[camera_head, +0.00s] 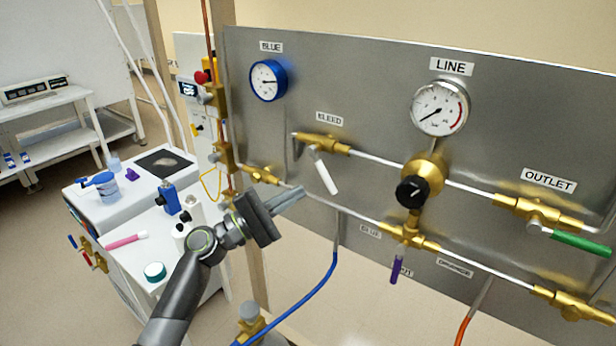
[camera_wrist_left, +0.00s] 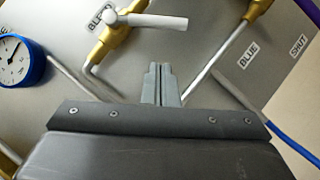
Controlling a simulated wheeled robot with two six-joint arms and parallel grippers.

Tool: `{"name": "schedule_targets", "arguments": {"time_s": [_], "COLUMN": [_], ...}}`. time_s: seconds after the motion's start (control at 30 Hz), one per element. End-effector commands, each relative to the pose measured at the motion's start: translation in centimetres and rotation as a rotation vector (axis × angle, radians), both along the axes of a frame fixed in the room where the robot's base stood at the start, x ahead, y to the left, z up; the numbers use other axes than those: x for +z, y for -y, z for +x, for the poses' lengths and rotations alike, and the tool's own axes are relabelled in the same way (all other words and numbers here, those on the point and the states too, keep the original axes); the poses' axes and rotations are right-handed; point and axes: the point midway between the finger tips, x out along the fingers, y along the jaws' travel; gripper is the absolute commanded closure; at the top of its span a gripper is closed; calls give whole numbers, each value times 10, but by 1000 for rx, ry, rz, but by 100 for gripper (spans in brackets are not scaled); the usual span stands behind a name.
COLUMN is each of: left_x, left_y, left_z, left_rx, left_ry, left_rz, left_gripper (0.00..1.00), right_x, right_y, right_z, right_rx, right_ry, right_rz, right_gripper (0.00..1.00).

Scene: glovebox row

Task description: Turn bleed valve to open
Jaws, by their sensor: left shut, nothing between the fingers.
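The bleed valve (camera_head: 325,143) is a brass body under the BLEED label, on the upper left of the steel panel. Its white lever (camera_head: 324,172) points down and slightly right, across the pipe line. In the left wrist view the white lever (camera_wrist_left: 155,20) lies near the top, beyond the fingertips, on the brass body (camera_wrist_left: 108,42). My left gripper (camera_head: 300,190) is shut and empty, just below and left of the lever's free end, apart from it. Its closed fingers show in the left wrist view (camera_wrist_left: 160,68). My right gripper is not in view.
The panel (camera_head: 365,100) also carries a blue gauge (camera_head: 268,80), a LINE gauge (camera_head: 439,108), a black regulator knob (camera_head: 412,192), a purple lever (camera_head: 397,270) and a green outlet lever (camera_head: 582,245). A blue hose (camera_head: 312,297) hangs below. A cluttered white bench (camera_head: 130,255) stands left.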

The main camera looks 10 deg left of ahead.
Motion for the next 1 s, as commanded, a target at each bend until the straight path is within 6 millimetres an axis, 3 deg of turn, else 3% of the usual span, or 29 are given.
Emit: {"name": "schedule_targets", "arguments": {"time_s": [0.1, 0.33, 1.0], "left_x": [15, 23, 23], "left_y": [14, 30, 35], "left_z": [0, -2, 1], "left_rx": [-1, 0, 2], "left_ry": [0, 1, -3], "left_rz": [-3, -2, -14], "left_gripper": [100, 100, 100], "right_x": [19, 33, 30], "right_y": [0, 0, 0], "right_z": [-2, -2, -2], "right_rx": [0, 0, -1], "right_ry": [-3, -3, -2], "right_rz": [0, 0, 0], "right_gripper": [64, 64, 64]}}
